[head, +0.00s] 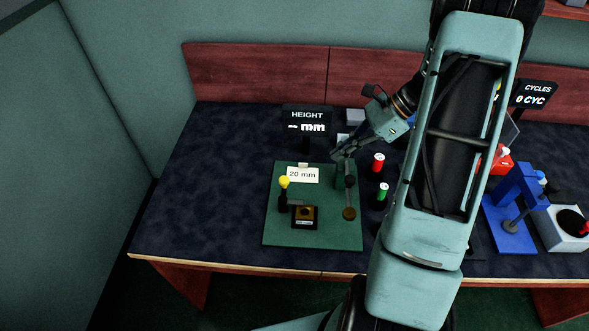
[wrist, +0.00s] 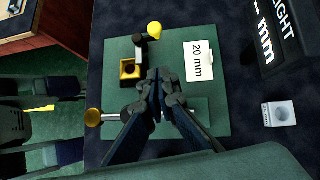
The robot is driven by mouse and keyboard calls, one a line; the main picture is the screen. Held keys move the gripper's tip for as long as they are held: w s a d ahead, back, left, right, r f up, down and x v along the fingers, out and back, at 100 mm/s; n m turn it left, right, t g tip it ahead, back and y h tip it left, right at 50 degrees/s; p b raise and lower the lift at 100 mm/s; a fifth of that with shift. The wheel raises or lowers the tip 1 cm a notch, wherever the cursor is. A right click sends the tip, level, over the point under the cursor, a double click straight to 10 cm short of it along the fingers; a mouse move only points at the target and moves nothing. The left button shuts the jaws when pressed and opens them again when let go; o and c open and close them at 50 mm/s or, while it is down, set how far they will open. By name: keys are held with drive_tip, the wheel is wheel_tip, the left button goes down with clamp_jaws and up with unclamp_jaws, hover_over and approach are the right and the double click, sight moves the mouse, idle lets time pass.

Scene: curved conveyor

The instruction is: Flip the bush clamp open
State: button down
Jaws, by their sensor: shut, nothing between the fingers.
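The bush clamp is a small black clamp (head: 284,204) with a yellow ball on its upright handle, at the left of the green plate (head: 320,236). It also shows in the wrist view by its yellow ball (wrist: 154,28). Beside it is a small block with a brass-coloured top and a dark round hole (head: 305,213), also in the wrist view (wrist: 130,68). The clamp's dark arm reaches toward this block; I cannot tell whether it touches. My gripper (head: 340,157) is shut and empty above the plate, right of the clamp. Its fingertips also show in the wrist view (wrist: 160,78).
A "20 mm" card (head: 303,175) and a height display (head: 307,122) stand behind the clamp. A dark post and a round brass-coloured knob (head: 349,213) are at the plate's right. Red (head: 378,162) and green (head: 383,191) cylinders and a blue press (head: 515,205) stand further right.

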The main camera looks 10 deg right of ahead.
drive_tip(key=a+r+p+x, duration=0.1)
drive_tip(key=a+x, duration=0.1)
drive_tip(key=x, duration=1.1)
drive_tip(key=shift+w+r, duration=0.15)
drive_tip(key=shift+r, duration=0.3)
